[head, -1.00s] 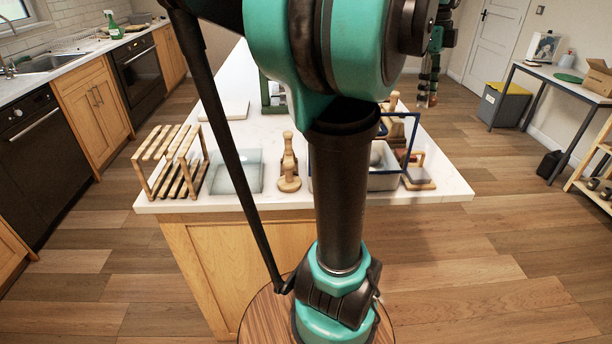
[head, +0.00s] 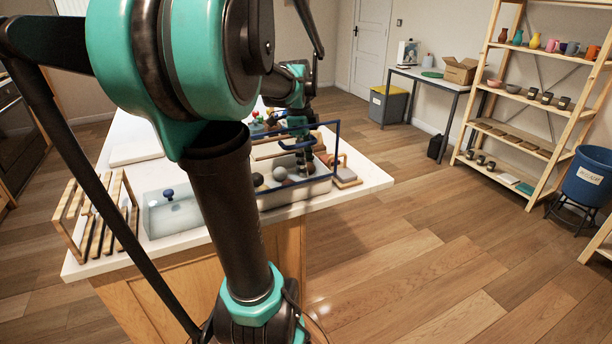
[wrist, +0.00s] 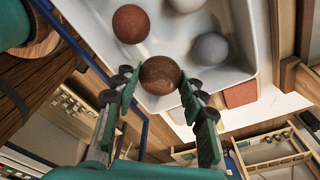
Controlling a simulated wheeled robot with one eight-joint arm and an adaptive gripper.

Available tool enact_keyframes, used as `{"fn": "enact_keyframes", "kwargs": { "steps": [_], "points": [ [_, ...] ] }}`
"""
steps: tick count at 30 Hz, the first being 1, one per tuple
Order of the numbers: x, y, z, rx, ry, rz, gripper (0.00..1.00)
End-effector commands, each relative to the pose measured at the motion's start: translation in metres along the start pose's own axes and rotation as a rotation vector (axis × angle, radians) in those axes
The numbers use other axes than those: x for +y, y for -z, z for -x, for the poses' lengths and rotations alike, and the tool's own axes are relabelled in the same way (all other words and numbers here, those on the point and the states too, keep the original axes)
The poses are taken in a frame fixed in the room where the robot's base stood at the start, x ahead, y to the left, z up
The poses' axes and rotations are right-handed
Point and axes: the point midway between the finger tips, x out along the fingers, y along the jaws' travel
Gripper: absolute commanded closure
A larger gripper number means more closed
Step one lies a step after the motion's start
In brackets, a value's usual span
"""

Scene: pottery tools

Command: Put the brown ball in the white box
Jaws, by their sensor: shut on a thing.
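The brown ball (wrist: 160,75) is between the two fingers of my gripper (wrist: 158,82), which is shut on it in the wrist view. The white box (wrist: 248,50) lies beneath, and the ball overlaps its near inner corner in that view. I cannot tell how far the ball is above the box floor. In the head view my gripper (head: 305,164) is low over the right part of the white box (head: 290,198). The held ball is not clear there. A reddish ball (wrist: 130,23), a grey ball (wrist: 210,48) and a whitish ball (wrist: 187,3) are in the box.
A blue frame (head: 338,150) rises around the box and runs beside it in the wrist view. A wooden block tool (head: 345,176) stands right of the box. A glassy tray (head: 180,222) and a wooden rack (head: 75,220) are left.

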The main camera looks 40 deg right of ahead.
Motion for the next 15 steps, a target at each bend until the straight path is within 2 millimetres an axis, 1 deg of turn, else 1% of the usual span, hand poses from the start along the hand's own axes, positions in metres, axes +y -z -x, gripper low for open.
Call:
{"fn": "enact_keyframes", "kwargs": {
  "steps": [2, 9, 12, 15],
  "points": [
    [0.000, -0.001, -0.005, 0.000, 0.000, 0.000, 0.89],
    [0.000, -0.004, -0.035, 0.000, 0.000, 0.000, 0.89],
    [0.000, -0.005, -0.039, 0.000, 0.000, 0.000, 0.89],
    [0.000, -0.005, -0.040, 0.000, 0.000, 0.000, 0.89]
  ]
}}
